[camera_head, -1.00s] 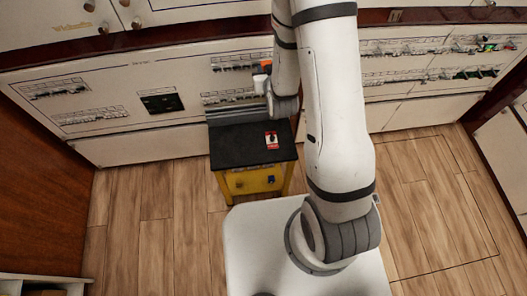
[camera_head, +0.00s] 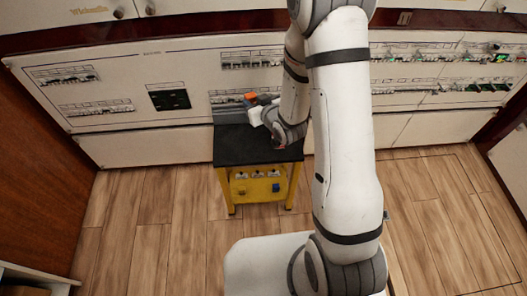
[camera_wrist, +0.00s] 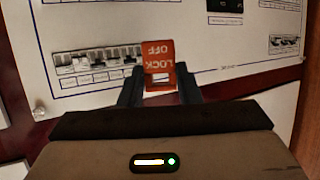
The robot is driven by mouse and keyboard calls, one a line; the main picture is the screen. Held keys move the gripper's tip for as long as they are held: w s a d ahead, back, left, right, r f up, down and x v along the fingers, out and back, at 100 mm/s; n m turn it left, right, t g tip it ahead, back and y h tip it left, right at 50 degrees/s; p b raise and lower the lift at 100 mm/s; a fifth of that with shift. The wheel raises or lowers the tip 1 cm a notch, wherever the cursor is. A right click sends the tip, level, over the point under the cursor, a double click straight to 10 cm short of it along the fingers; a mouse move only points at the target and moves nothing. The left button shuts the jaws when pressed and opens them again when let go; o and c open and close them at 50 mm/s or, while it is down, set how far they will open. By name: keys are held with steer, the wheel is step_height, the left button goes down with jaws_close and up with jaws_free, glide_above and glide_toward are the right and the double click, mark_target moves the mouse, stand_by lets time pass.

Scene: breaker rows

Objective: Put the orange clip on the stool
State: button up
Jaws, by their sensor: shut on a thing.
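The orange clip, a red-orange tag lettered LOCK OFF (camera_wrist: 159,57), is held between the two dark fingertips of my gripper (camera_wrist: 160,88) in the wrist view. In the head view it is a small orange patch (camera_head: 251,97) at the end of my gripper (camera_head: 254,107). The stool (camera_head: 235,147) has a black top and a yellow frame. It stands against the panels, left of my arm. The gripper and clip appear near the back edge of the stool top; their height above it is hard to tell. My wrist hides the right part of the top.
Breaker panels line the wall, with breaker rows (camera_head: 97,108) at left and more (camera_head: 440,87) at right. A black socket block (camera_head: 169,98) sits between rows. Small items (camera_head: 257,175) are on the stool's lower yellow part. Wooden floor (camera_head: 150,215) is clear left of the stool.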

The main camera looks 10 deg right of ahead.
mark_target(241, 151)
steer(key=a+f+n+g+y+b, duration=0.1)
steer(key=a+f+b, duration=0.1)
steer(key=f, duration=0.4)
steer(key=s+a+f+n+y+b, duration=0.1)
steer(key=a+f+b, duration=0.1)
steer(key=f+b, duration=0.3)
steer(key=s+a+f+n+g+y+b, duration=0.1)
steer(key=f+n+b, duration=0.1)
steer(key=f, duration=0.5)
steer(key=shift+a+f+g+y+b, duration=0.3)
steer(key=shift+a+y+b, duration=0.1)
steer(key=shift+b, duration=0.25)
steer(key=shift+f, duration=0.15)
steer(key=o, duration=1)
steer(key=shift+c, duration=0.2)
